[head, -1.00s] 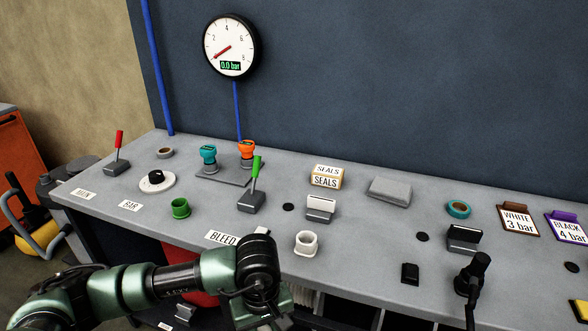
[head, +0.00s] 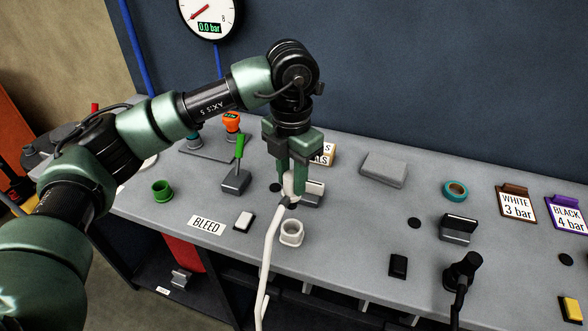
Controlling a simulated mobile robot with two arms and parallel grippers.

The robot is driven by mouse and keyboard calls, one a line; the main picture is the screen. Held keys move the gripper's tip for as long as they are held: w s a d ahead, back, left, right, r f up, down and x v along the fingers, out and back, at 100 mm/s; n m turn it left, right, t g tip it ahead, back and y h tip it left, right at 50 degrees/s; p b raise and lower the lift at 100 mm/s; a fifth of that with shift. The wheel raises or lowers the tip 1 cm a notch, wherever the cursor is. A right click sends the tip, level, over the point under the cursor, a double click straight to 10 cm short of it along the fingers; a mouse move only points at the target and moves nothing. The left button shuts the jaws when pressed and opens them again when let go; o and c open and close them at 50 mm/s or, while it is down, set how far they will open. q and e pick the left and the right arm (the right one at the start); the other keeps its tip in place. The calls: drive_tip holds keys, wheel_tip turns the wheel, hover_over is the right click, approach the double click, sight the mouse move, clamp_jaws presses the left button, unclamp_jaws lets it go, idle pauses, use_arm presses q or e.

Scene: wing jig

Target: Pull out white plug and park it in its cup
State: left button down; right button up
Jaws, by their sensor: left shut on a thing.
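My left gripper (head: 291,178) points down over the bench and is shut on the white plug (head: 291,187), whose white hose (head: 267,262) hangs down past the bench's front edge. The white cup (head: 292,234) stands upright on the bench, just below the plug in the picture, with its open top showing. The plug is apart from the cup. The fingers partly hide the plug. My right gripper is not in view.
A small grey block (head: 313,194) stands right behind the plug. A green cup (head: 162,190), a green-handled lever (head: 238,170) and the BLEED label (head: 206,225) are to the left. A black plug (head: 466,264) with its cable stands to the right.

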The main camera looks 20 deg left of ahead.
sight(292, 203)
use_arm(q)
drive_tip(key=shift+s+f+b, duration=0.25)
drive_tip(key=shift+f+b, duration=0.05)
drive_tip(key=shift+f, duration=0.1)
wheel_tip(292, 203, down, 5)
drive_tip(key=b, duration=0.2)
drive_tip(key=shift+w+b, duration=0.15)
drive_tip(key=shift+b, duration=0.2)
drive_tip(key=shift+f+b, duration=0.45)
drive_tip(key=shift+f+b, duration=0.2)
drive_tip(key=shift+b, duration=0.15)
drive_tip(key=shift+f, duration=0.1)
